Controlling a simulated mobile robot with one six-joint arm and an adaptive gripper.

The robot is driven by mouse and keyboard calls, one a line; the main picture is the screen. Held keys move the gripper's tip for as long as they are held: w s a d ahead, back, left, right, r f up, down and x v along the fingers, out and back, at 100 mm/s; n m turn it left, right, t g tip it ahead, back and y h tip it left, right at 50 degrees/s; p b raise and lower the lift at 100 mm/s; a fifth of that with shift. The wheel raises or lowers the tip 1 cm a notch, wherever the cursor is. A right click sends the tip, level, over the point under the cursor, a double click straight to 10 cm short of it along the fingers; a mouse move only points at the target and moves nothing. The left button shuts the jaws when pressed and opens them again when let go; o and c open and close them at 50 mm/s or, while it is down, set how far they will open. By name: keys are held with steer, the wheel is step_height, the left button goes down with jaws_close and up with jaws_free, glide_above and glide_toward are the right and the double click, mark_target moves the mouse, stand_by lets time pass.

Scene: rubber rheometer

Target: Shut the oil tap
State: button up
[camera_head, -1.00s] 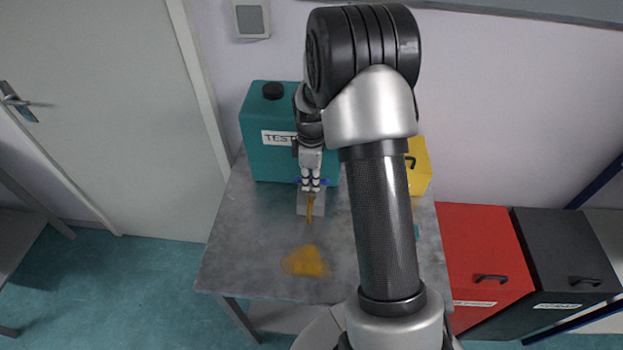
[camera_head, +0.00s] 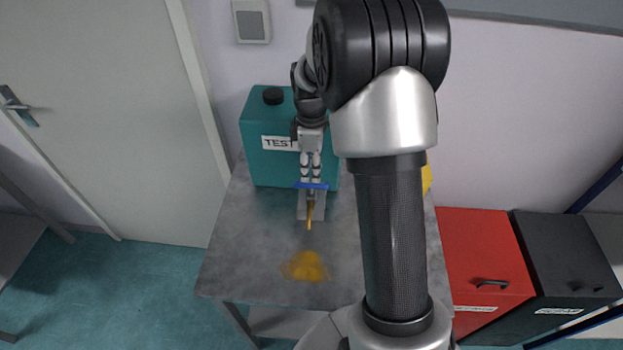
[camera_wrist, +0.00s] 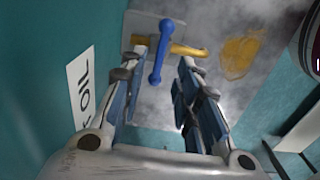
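The oil tap has a brass spout (camera_head: 309,214) and a blue handle (camera_head: 312,186) in front of the teal tank (camera_head: 262,165). In the wrist view the blue handle (camera_wrist: 161,50) lies crosswise to the brass spout (camera_wrist: 187,49). My gripper (camera_head: 311,175) is just behind and above the handle. In the wrist view my gripper (camera_wrist: 161,72) has its two fingers apart, with part of the handle seen between and beyond the tips. Nothing is gripped. I cannot tell whether a finger touches the handle.
A yellow-brown oil puddle (camera_head: 306,266) lies on the grey table (camera_head: 245,262) in front of the spout. A grey plate (camera_head: 303,208) is under the tap. Red (camera_head: 484,255) and black (camera_head: 566,260) bins stand right of the table. My arm hides much of the table's right side.

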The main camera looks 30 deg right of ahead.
mark_target(311, 184)
steer(key=shift+r, duration=2.4)
steer(key=s+a+r+m+t+b, duration=0.2)
steer(key=s+a+r+m, duration=0.3)
steer(key=s+a+r, duration=0.6)
steer(key=s+a+f+m+t+b, duration=0.1)
steer(key=s+m, duration=0.2)
steer(key=s, duration=0.4)
steer(key=s+a+f+m+t+b, duration=0.1)
steer(key=s+a+m, duration=0.1)
steer(key=s, duration=0.5)
steer(key=shift+s+a+f+m+t, duration=0.25)
steer(key=shift+s+f+m+t, duration=0.1)
steer(key=shift+m, duration=0.15)
steer(key=shift+d, duration=0.15)
